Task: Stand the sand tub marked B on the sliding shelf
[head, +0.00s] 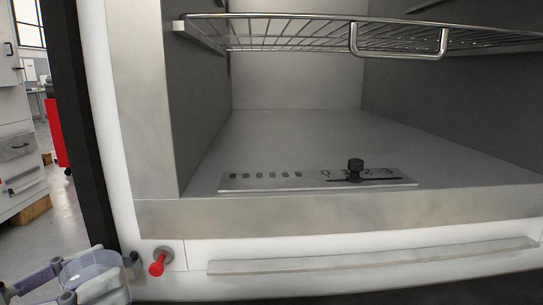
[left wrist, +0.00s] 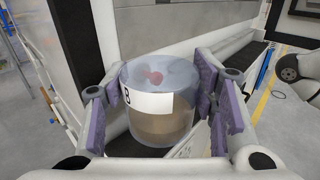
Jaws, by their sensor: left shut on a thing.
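The sand tub marked B (left wrist: 158,122) is a clear round tub with brown sand in its lower part and a white label. It stands roughly upright between the purple pads of my left gripper (left wrist: 163,98), which is shut on it. In the head view the tub's clear rim (head: 88,267) shows at the lower left with my left gripper (head: 82,280), outside the chamber, low by its front left corner. The sliding shelf (head: 290,38) is a wire rack with a looped front handle (head: 400,54), high in the chamber. No object shows on its visible part. My right gripper is out of view.
The chamber floor (head: 300,140) is open below the rack, with a metal scale strip (head: 270,180) and black slider knob (head: 355,166) near its front. A red-handled pin (head: 157,264) sticks out beside the tub. A ledge bar (head: 370,257) runs along the front.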

